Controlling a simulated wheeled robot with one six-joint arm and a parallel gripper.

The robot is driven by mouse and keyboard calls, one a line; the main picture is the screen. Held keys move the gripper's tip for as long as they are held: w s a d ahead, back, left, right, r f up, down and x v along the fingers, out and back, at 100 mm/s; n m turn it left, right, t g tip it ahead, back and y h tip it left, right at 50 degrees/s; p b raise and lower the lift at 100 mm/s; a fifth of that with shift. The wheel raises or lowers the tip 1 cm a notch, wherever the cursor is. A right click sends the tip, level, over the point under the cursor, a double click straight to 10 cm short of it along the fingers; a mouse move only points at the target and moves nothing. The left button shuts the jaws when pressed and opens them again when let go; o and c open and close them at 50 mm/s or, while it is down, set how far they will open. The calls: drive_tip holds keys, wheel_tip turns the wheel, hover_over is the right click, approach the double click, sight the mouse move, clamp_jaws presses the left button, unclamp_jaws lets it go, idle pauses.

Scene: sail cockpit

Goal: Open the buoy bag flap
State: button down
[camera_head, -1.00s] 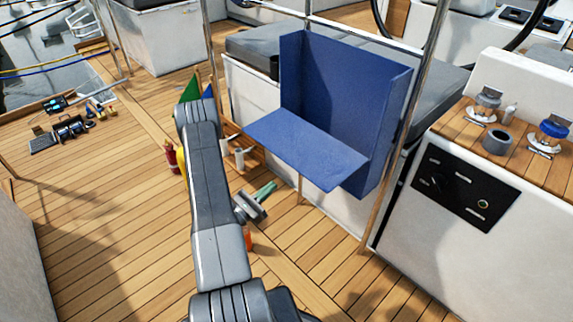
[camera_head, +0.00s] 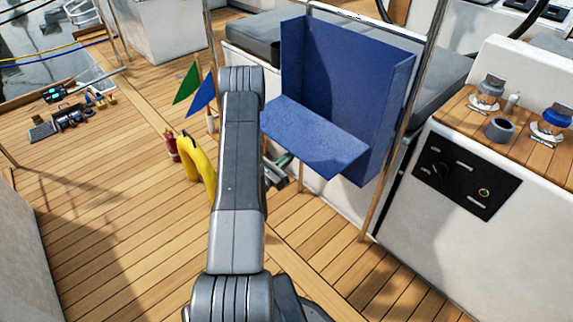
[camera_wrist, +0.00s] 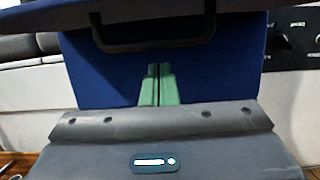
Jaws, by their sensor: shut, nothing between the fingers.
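My arm covers the flap's left end. My gripper (camera_head: 285,160) is low, just under the flap's front edge and partly hidden by my arm. In the wrist view the green fingers (camera_wrist: 158,86) are shut together and empty, pointing at a blue panel (camera_wrist: 100,75). A dark handle (camera_wrist: 150,43) crosses that panel above the fingertips. I cannot tell whether the fingers touch the panel.
A metal post (camera_head: 405,125) rises right of the bag. A white console (camera_head: 470,210) with a black panel fills the right side. A yellow object (camera_head: 193,158), a red bottle (camera_head: 171,145) and green and blue flags (camera_head: 187,83) are left of my arm.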

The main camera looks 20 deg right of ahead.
drive_tip(key=shift+s+a+r, duration=0.25)
drive_tip(key=shift+a+r, duration=0.2)
drive_tip(key=shift+r, duration=0.25)
drive_tip(key=r+y+p, duration=0.1)
drive_tip(key=p, duration=0.1)
drive_tip(key=r+g+y+p, duration=0.1)
drive_tip(key=r+y+p, duration=0.1)
drive_tip(key=shift+s+a, duration=0.15)
drive_tip(key=shift+a, duration=0.25)
drive_tip(key=shift+f, duration=0.2)
